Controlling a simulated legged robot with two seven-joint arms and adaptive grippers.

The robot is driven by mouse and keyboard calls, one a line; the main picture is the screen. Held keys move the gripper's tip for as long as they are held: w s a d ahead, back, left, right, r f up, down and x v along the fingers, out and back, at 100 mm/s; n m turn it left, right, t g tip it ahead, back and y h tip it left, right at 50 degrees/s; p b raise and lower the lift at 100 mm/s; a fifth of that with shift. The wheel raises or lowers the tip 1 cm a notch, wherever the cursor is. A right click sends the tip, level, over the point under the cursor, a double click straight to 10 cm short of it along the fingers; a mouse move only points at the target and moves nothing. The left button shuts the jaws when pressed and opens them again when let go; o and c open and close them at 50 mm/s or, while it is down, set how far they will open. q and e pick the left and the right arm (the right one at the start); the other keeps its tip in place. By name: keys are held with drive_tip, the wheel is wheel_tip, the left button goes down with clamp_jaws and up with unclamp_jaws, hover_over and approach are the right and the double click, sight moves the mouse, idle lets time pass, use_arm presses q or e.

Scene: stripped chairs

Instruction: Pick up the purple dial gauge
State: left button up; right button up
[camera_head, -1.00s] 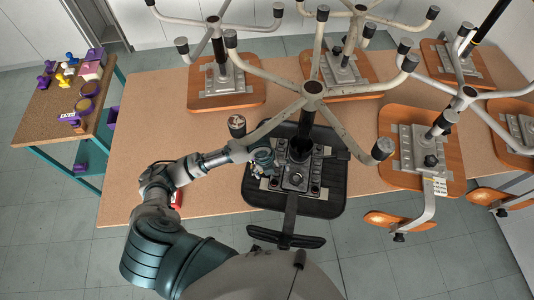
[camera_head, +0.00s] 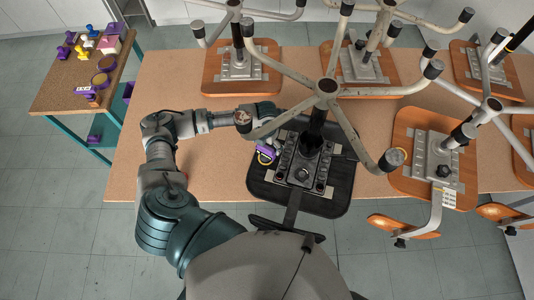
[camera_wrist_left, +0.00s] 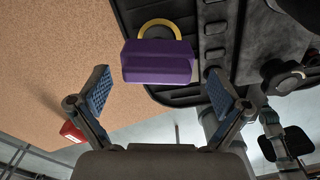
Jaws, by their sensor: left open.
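The purple dial gauge (camera_head: 267,153) has a yellow ring and lies on the left part of the black upturned chair seat (camera_head: 335,197). In the left wrist view its purple block (camera_wrist_left: 158,62) and yellow ring show ahead, at the seat's edge. My left gripper (camera_head: 272,138) is just beyond the gauge in the head view, partly hidden by a chair leg and my wrist. In the left wrist view its two blue-padded fingers (camera_wrist_left: 160,92) are spread, one to each side below the block, with nothing between them. My right gripper is not in view.
The black chair's metal legs and post (camera_head: 327,88) rise close beside my left arm. Several orange upturned chairs (camera_head: 429,150) crowd the brown table. A side table (camera_head: 57,92) at left holds several purple and yellow things. The brown table's left part is clear.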

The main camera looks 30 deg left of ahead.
sight(266, 153)
use_arm(q)
drive_tip(key=f, duration=0.3)
drive_tip(key=a+f, duration=0.1)
drive_tip(key=f, duration=0.1)
drive_tip(key=shift+s+f, duration=0.1)
drive_tip(key=shift+f, duration=0.05)
drive_tip(key=shift+d+f, duration=0.2)
drive_tip(key=shift+f, duration=0.2)
drive_tip(key=shift+d, duration=0.1)
drive_tip(key=shift+d, duration=0.1)
drive_tip(key=shift+c, duration=0.3)
drive_tip(key=c, duration=1.1)
